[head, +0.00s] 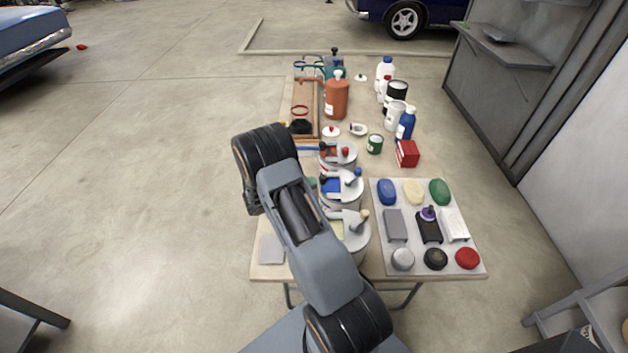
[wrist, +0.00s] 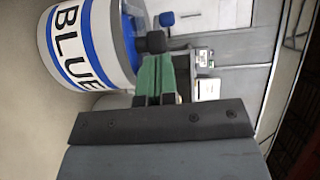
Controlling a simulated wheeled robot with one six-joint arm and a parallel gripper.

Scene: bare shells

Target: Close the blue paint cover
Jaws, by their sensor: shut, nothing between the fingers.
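The blue paint can (head: 341,200) is the middle one of three white cans in a row on the table. Blue paint shows in the left part of its top, so it is at least partly open. Its pale cover with a blue knob (head: 354,176) sits toward the right of the top. In the wrist view the can (wrist: 75,45) lies sideways at upper left, with the word BLUE on it. My gripper (wrist: 155,42) has green fingers with dark tips, shut and empty, beside the can's rim. I cannot tell whether they touch. In the head view my arm hides part of the gripper.
A can with a reddish knob (head: 338,156) stands behind, and a yellowish can (head: 357,240) in front. A pale tray (head: 379,262) with several coloured blocks lies to the right. Bottles, including an orange one (head: 337,101), stand at the back.

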